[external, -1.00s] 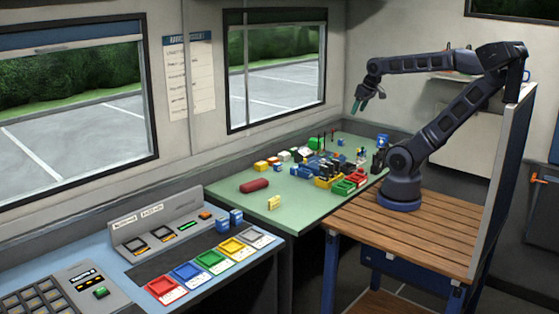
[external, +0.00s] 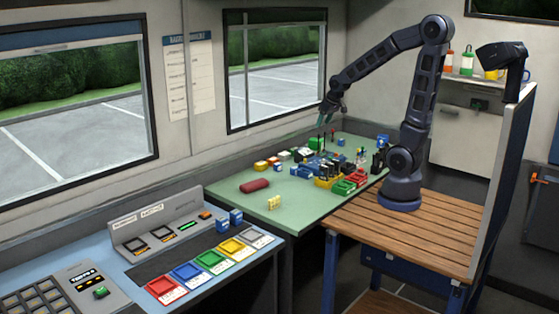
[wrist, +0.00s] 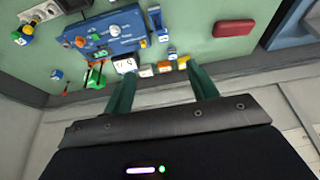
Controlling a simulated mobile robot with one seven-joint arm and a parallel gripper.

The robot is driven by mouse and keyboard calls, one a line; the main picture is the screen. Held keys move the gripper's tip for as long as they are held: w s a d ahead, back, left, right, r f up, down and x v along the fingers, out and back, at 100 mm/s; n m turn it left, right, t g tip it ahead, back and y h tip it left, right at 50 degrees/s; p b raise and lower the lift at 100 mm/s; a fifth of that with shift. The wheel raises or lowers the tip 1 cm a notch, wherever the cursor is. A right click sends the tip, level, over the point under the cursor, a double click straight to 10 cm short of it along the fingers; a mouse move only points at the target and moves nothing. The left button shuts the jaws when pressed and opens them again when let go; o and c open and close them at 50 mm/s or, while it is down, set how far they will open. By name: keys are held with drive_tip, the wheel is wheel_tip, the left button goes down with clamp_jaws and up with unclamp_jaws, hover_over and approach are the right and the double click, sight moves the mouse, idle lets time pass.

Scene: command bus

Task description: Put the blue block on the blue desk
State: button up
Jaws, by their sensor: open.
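Several small blue pieces lie on the green table, and I cannot tell which is the task's blue block. One small blue block (external: 341,142) is near the table's far edge; another blue piece (external: 382,140) is near its right end. The wrist view shows a small blue-and-white block (wrist: 57,74) at left.
Coloured trays (external: 188,272) and a grey console (external: 160,235) occupy the desk. The table's near left part is mostly clear.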

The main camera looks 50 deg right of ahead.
drive_tip(key=w+f, duration=0.6)
drive_tip(key=f, duration=0.1)
approach(295, 168)
drive_tip(key=shift+d+x, duration=0.2)
drive_tip(key=shift+x, duration=1.05)
drive_tip(key=shift+d+x, duration=0.15)
drive_tip(key=shift+x, duration=1.1)
drive_tip(key=shift+a+x, duration=0.15)
drive_tip(key=shift+x, duration=1.2)
drive_tip(key=shift+a+x, duration=0.1)
drive_tip(key=shift+x, duration=1.2)
drive_tip(key=shift+w+r, duration=0.1)
drive_tip(key=shift+w, duration=0.05)
drive_tip(key=c, duration=1.1)
drive_tip(key=shift+r, duration=0.1)
drive_tip(key=shift+c, duration=0.2)
